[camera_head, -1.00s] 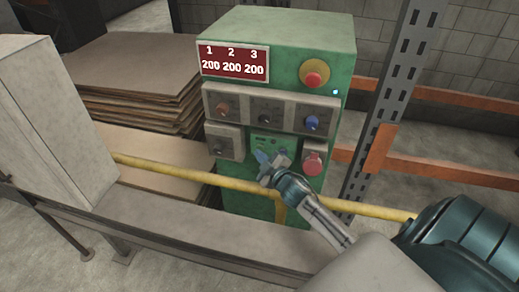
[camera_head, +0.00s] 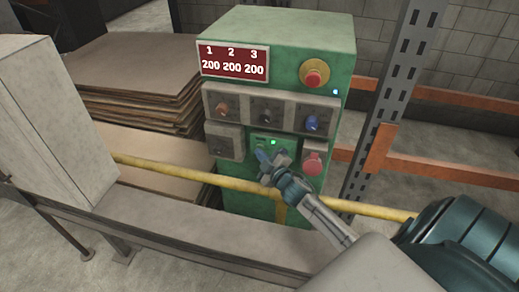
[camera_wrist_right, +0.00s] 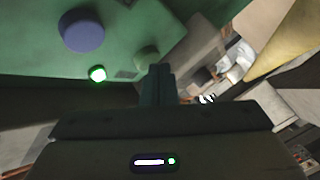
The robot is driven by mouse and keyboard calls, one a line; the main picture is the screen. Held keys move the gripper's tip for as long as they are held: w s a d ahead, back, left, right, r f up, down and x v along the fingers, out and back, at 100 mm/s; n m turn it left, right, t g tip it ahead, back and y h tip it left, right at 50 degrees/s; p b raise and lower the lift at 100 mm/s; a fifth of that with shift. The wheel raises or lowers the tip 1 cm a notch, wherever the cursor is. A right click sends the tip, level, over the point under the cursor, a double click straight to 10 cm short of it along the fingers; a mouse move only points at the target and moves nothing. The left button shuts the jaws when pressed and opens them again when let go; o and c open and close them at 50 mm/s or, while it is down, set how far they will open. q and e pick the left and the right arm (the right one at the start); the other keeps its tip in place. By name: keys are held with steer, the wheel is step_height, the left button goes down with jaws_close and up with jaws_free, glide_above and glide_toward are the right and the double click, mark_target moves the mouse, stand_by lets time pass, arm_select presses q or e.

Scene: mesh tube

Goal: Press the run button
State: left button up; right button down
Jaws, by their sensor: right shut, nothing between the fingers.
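The green control cabinet (camera_head: 335,35) stands in the middle of the head view. Its small lower-centre panel (camera_head: 258,138) carries a lit green lamp (camera_head: 273,142). In the wrist view the lit lamp (camera_wrist_right: 97,73), a blue round part (camera_wrist_right: 82,30) and a dull green round button (camera_wrist_right: 147,57) show on the green face. No label marks the run button legibly. My right gripper (camera_head: 264,158) is shut and empty, its tips in front of that panel. In the wrist view its fingers (camera_wrist_right: 158,75) end close to the dull green button; I cannot tell whether they touch it. My left gripper is not in view.
A yellow rail (camera_head: 160,169) runs across the cabinet front, below my right gripper. A red emergency button (camera_head: 314,75), a blue knob (camera_head: 312,123) and a red plug (camera_head: 312,163) are on the cabinet. Stacked boards (camera_head: 130,75) stand left, a rack post (camera_head: 385,120) right.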

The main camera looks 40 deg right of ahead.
steer(key=shift+s+a, duration=0.15)
steer(key=s+a, duration=0.4)
steer(key=shift+a, duration=0.3)
stand_by(0.3)
steer(key=shift+w, duration=0.1)
stand_by(0.7)
